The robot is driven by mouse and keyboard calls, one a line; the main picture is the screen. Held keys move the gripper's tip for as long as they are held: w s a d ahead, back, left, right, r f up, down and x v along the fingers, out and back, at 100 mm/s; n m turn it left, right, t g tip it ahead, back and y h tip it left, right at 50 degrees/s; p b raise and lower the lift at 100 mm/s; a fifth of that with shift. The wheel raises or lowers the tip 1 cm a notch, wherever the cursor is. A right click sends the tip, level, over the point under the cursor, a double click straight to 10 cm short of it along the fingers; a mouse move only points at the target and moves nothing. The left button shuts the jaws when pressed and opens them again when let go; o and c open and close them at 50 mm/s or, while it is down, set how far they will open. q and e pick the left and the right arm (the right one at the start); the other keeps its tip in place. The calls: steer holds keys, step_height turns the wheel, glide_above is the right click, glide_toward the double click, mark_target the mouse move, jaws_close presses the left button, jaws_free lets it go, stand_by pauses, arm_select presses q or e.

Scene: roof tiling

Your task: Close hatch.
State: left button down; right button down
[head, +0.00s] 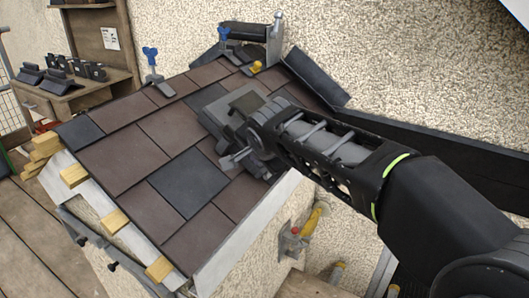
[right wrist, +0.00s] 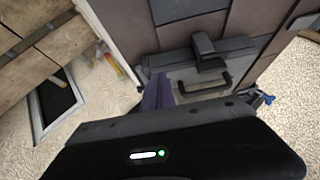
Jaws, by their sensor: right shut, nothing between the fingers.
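The hatch (head: 213,103) is a grey square unit set among the roof tiles, with a darker raised block on top, partly hidden behind my right arm. In the right wrist view the grey hatch (right wrist: 180,64) shows with a dark latch-like block (right wrist: 207,52) and a dark loop like a handle (right wrist: 203,88). It looks nearly flat, but I cannot tell whether it is fully closed. My right gripper (head: 236,160) is shut and empty, at the hatch's lower edge; I cannot tell whether it touches. My left gripper is out of view.
Brown and dark tiles (head: 188,183) cover the sloping roof. Clamps with blue handles (head: 151,58) and a roller (head: 250,31) stand along its top. Wooden battens (head: 75,175) stick out at the left. A shelf with dark parts (head: 75,85) stands at upper left. A textured wall rises behind.

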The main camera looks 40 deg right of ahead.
steer(key=s+a+f, duration=0.1)
steer(key=a+f, duration=0.1)
steer(key=a, duration=0.3)
steer(key=shift+a+b, duration=0.4)
steer(key=shift+b, duration=0.05)
